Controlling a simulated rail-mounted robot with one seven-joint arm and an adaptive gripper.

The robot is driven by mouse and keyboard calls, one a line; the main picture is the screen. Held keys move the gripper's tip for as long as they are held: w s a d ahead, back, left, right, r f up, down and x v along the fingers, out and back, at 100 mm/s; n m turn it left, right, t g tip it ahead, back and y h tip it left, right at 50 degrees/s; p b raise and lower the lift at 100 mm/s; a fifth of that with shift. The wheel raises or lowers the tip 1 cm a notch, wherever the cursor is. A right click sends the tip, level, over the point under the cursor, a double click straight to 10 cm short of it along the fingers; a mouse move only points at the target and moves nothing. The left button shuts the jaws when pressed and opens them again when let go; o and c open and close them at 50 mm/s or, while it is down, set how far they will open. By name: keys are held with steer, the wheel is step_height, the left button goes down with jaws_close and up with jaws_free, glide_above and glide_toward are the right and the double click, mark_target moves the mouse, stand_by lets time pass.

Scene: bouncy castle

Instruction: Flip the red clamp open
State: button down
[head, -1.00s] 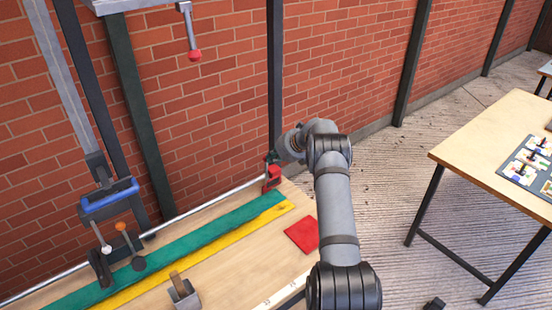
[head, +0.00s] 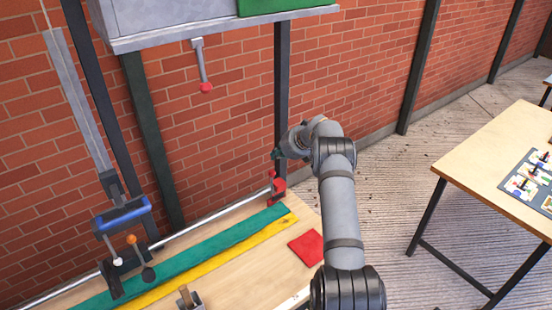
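The red clamp (head: 278,190) sits at the right end of the metal rail, at the back edge of the workbench by the brick wall. A small red part stands up at its upper left. My gripper (head: 276,154) is just above the clamp, apart from it in the picture. Only its small dark end shows past my wrist, too small to tell whether the fingers are open or shut. No held object is visible.
The bench carries a green strip (head: 200,250), a yellow strip (head: 215,264) and a red square (head: 307,248). A blue-topped clamp (head: 122,216) stands left on the rail. A red-tipped lever (head: 202,68) hangs from a grey box (head: 165,15). Another table (head: 490,135) stands right.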

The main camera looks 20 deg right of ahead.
steer(key=shift+w+r+p, duration=0.2)
steer(key=shift+r+p, duration=0.35)
steer(key=shift+r, duration=0.6)
steer(key=shift+d, duration=0.1)
